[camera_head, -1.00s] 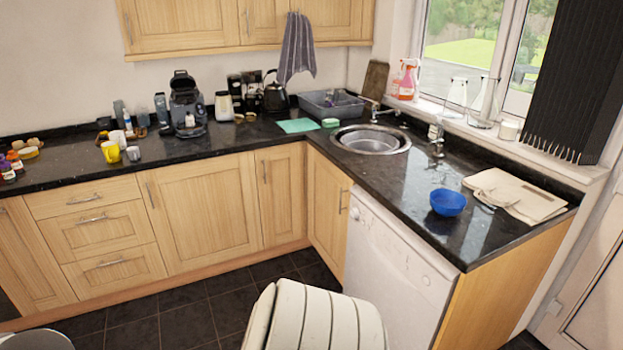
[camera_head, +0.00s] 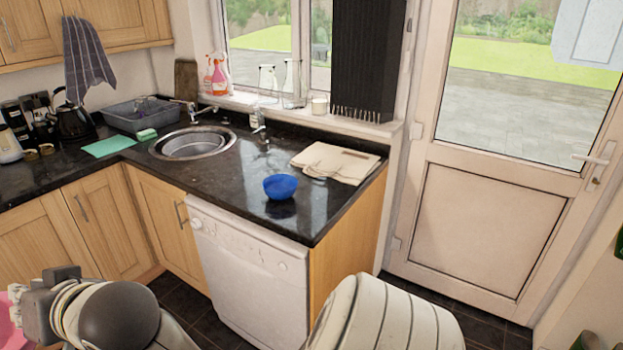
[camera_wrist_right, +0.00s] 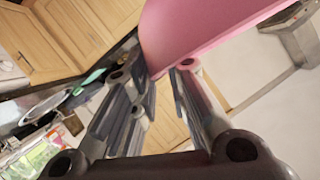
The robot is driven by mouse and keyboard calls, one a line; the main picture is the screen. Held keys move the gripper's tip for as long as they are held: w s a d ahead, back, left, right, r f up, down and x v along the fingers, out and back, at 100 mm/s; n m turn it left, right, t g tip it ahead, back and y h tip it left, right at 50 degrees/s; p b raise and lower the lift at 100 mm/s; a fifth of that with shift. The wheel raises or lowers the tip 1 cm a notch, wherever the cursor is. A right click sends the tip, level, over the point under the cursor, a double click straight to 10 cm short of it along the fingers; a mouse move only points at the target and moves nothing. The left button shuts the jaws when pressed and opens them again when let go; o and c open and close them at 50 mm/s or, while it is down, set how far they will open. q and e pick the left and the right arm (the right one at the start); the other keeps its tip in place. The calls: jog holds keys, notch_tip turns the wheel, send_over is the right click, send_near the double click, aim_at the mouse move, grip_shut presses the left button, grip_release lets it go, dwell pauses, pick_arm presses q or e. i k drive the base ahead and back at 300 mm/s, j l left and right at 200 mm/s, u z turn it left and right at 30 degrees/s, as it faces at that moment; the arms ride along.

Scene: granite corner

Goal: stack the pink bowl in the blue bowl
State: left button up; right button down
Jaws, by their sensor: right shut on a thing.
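The blue bowl (camera_head: 280,187) stands upright on the black granite counter, near its front edge and right of the sink. My right gripper (camera_wrist_right: 166,76) is shut on the pink bowl (camera_wrist_right: 215,32), whose wall fills the upper middle of the right wrist view. The bowl looks tilted there and part of it is cut off. In the head view only a sliver of the pink bowl (camera_head: 9,328) shows at the lower left edge, beside my right wrist, well away from the blue bowl. My left gripper is not in view.
A folded cream cloth (camera_head: 335,162) lies right behind the blue bowl. The sink (camera_head: 192,143) and tap are to its left, with a grey basin (camera_head: 140,113) and green cloth (camera_head: 108,146) beyond. The counter (camera_head: 230,180) between sink and blue bowl is clear.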

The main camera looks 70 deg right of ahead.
aim_at(280, 189)
jog(key=l+z, duration=0.2)
jog(key=l, duration=0.3)
jog(key=i+l+z, duration=0.2)
jog(key=l, duration=0.25)
jog(key=l+z, duration=0.2)
jog(key=l, duration=0.5)
jog(key=i+l, duration=0.1)
jog(key=l, duration=0.15)
